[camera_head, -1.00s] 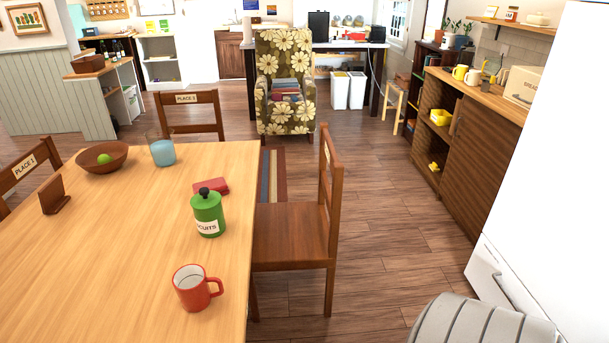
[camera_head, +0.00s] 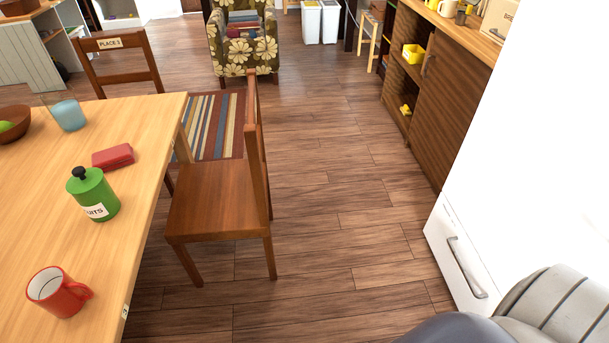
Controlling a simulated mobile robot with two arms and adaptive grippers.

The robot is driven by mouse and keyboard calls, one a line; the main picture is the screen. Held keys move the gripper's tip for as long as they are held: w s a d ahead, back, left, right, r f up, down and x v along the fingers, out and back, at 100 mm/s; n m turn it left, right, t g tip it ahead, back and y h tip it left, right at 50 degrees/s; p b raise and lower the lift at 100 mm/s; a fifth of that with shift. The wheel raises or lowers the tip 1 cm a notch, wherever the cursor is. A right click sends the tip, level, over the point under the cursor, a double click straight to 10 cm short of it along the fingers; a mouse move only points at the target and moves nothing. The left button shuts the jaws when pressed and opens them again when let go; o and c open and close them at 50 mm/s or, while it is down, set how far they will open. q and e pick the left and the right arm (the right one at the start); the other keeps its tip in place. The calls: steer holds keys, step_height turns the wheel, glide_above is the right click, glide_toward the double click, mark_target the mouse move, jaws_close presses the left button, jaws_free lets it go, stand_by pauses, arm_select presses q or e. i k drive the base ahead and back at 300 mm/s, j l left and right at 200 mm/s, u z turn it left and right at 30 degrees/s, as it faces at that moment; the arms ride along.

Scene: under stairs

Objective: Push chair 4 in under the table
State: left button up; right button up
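A brown wooden chair (camera_head: 215,197) stands at the right side of the table (camera_head: 60,252). Its seat faces the table and its backrest (camera_head: 257,145) is on the far right side, away from the table. The seat lies outside the table's right edge, with a strip of floor showing between them at the front. I cannot read a number on this chair. A small tag (camera_head: 125,311) sits on the table's right edge. Neither gripper is in view; only a grey rounded part of my own arm shows at the bottom right.
A second chair (camera_head: 115,62) stands at the table's far end. A striped rug (camera_head: 213,125) and flowered armchair (camera_head: 243,48) lie beyond. A red mug (camera_head: 60,292), green jar (camera_head: 94,194) and red box (camera_head: 113,156) are on the table. Floor is clear right of the chair, up to the white appliance (camera_head: 520,160).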

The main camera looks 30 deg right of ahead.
mark_target(230, 199)
steer(key=i+l+z, duration=0.2)
steer(key=l, duration=0.15)
steer(key=i+l+u, duration=0.1)
steer(key=l+u, duration=0.15)
steer(key=u, duration=0.2)
steer(key=l+u, duration=0.25)
steer(key=u, duration=0.2)
steer(key=i+l, duration=0.05)
